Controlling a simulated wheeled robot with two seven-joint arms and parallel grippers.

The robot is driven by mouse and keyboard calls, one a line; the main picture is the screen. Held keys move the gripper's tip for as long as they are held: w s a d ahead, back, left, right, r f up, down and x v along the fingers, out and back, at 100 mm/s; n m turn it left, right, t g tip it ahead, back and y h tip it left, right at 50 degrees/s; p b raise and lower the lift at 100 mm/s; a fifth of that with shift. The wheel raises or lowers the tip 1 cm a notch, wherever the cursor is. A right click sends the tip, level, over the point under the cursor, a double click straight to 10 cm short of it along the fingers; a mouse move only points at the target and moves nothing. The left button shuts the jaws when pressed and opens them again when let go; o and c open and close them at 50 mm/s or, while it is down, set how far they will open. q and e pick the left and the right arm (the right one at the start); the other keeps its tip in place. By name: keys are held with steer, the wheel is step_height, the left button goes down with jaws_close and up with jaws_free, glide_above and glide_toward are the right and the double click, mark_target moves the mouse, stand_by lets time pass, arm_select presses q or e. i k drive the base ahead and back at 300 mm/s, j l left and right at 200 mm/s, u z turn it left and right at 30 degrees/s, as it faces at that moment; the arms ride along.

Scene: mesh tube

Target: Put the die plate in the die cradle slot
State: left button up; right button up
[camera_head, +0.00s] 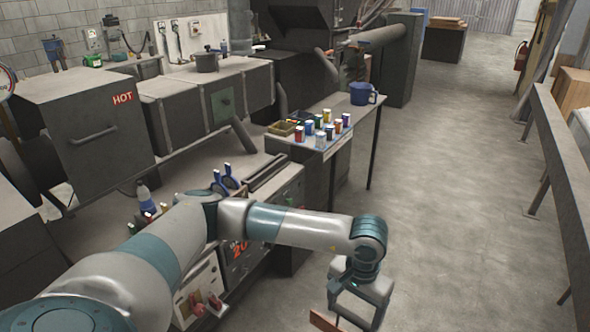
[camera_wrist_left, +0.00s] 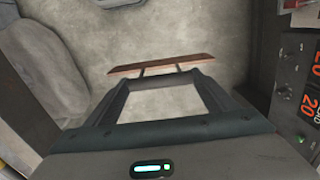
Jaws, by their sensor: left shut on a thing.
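The die plate looks like a thin reddish-brown bar. In the head view its end (camera_head: 320,321) shows at the bottom edge, partly cut off. In the left wrist view the plate (camera_wrist_left: 160,66) lies crosswise at the fingertips. My left gripper (camera_head: 345,312) is shut on the plate and holds it over the floor, to the right of the machine's control panel. The gripper also shows in the left wrist view (camera_wrist_left: 160,75). I cannot make out the die cradle slot in either view. My right gripper is not in view.
The machine's control panel (camera_head: 248,252) with red digits stands beside my left arm. A long rail (camera_head: 562,160) runs along the right. The floor between is clear.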

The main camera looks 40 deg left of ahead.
mark_target(267, 173)
steer(key=i+u, duration=0.15)
steer(key=i, duration=0.25)
steer(key=i+l+u, duration=0.1)
steer(key=i, duration=0.35)
steer(key=i+l+u, duration=0.2)
steer(key=i+u, duration=0.3)
steer(key=i+l+u, duration=0.7)
steer(key=l+u, duration=0.25)
steer(key=i+l+u, duration=0.25)
steer(key=l+u, duration=0.2)
steer(key=l, duration=0.1)
